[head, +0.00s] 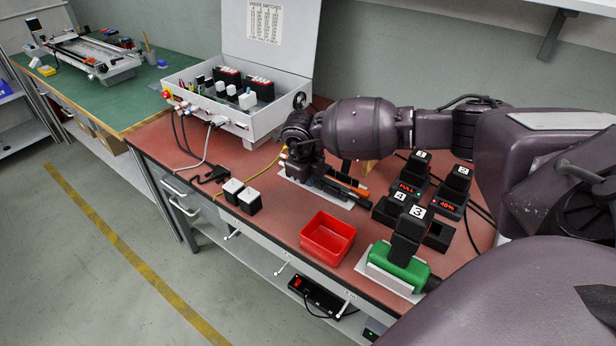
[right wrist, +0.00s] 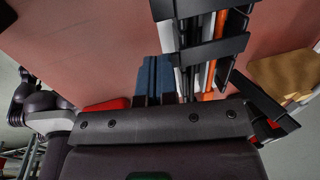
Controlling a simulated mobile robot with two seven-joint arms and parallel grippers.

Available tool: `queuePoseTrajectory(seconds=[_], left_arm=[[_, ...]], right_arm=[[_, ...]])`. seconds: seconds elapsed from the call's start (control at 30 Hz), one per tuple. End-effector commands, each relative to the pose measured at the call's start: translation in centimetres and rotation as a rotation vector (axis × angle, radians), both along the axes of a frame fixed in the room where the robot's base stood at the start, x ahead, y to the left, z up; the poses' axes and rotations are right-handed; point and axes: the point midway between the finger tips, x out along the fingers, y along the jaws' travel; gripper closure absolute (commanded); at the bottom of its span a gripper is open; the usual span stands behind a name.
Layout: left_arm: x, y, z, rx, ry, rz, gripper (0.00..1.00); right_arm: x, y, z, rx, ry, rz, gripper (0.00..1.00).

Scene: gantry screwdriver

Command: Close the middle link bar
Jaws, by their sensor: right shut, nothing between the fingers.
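I cannot make out for certain which part is the middle link bar. The open grey switch box (head: 262,124) stands at the back of the red bench. It holds black blocks with red displays, white blocks and cables, and its lid is up. My right gripper (right wrist: 153,62) is shut and empty, its blue fingers together in the right wrist view. In the head view it points down right of the box, its fingertips hidden. Beside it are dark bars with an orange strip (right wrist: 212,70), also in the head view (head: 350,188). My left gripper is not in view.
A red tray (head: 328,238) and a green-based holder (head: 410,265) sit near the front edge. Numbered black chargers (head: 448,206) stand at the right. Two white-topped black blocks (head: 250,200) and loose cables lie left.

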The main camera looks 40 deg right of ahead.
Motion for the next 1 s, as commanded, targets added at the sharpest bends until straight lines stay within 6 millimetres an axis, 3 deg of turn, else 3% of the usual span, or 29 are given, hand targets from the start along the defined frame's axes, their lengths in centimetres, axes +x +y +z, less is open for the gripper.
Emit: queuePoseTrajectory(seconds=[0.77, 1.0], left_arm=[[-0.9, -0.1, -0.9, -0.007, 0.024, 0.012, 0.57], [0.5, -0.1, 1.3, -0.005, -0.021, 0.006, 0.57]], right_arm=[[0.3, -1.7, -0.1, -0.003, 0.004, -0.002, 1.0], [0.5, -2.6, 3.0, -0.002, -0.006, -0.005, 1.0]])
